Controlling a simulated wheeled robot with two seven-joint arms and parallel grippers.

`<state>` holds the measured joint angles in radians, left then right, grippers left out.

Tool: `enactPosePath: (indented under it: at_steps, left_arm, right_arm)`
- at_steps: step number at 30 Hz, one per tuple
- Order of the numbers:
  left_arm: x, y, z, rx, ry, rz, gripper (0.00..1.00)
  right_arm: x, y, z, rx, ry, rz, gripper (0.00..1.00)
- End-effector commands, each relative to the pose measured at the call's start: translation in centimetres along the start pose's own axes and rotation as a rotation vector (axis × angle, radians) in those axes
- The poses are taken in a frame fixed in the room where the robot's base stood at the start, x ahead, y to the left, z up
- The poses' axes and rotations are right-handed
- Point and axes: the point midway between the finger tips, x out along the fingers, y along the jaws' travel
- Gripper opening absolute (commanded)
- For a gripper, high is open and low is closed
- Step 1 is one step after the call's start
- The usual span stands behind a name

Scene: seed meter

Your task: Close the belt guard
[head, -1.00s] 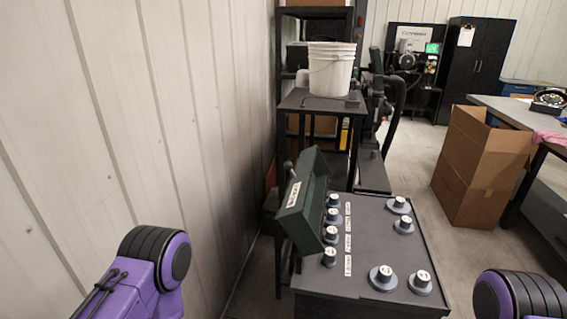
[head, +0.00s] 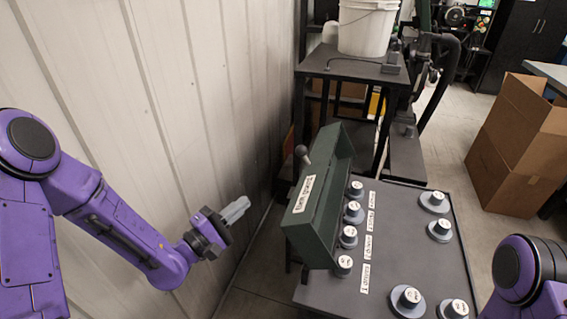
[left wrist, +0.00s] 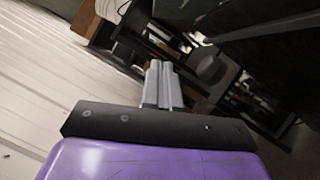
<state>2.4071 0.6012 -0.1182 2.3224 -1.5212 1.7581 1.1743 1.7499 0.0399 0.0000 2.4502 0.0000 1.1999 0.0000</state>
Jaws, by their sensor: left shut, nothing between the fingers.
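The belt guard (head: 312,212) is a dark green, trough-like cover with a white label, hinged along the left side of a dark grey table (head: 400,255). It stands tilted up, with its open side toward the table. A rounded dark knob on a short stem (head: 302,153) sticks up at its upper left. My left gripper (head: 240,207) is shut and empty, left of the guard and apart from it. Its grey fingers also show in the left wrist view (left wrist: 162,85). My right arm shows at the lower right; its gripper is out of view.
Several round grey pieces with white-topped knobs stand on the table, some in a row beside the guard with labels. A white bucket (head: 367,28) stands on a shelf behind. A cardboard box (head: 517,150) is at right. A wall (head: 190,90) runs close along the left.

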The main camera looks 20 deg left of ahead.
Motion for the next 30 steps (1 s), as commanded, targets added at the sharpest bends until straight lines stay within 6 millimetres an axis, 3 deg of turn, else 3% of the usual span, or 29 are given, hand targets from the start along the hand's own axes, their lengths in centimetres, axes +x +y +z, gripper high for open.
enactPosePath:
  at_steps: [1,5,11,21,30]
  left_arm:
    - [0.3,1.7,0.7,-0.053,-0.055,0.055,0.0]
    - [0.6,3.7,1.8,-0.126,-0.134,0.105,0.0]
    - [3.5,4.3,2.4,-0.129,-0.14,0.103,0.0]
    - [10.7,5.2,3.6,-0.129,-0.14,0.101,0.0]
    - [12.5,5.4,6.2,-0.128,-0.137,0.102,0.0]
  right_arm:
    - [0.1,0.0,0.0,0.0,0.0,0.0,0.43]
    - [0.0,0.0,0.0,0.0,0.0,0.0,0.43]
    - [-1.1,0.1,-0.5,0.0,0.0,0.0,0.43]
    - [-3.7,0.3,-1.5,0.0,0.0,0.0,0.43]
    - [-5.0,0.5,-2.1,0.0,0.0,0.0,0.43]
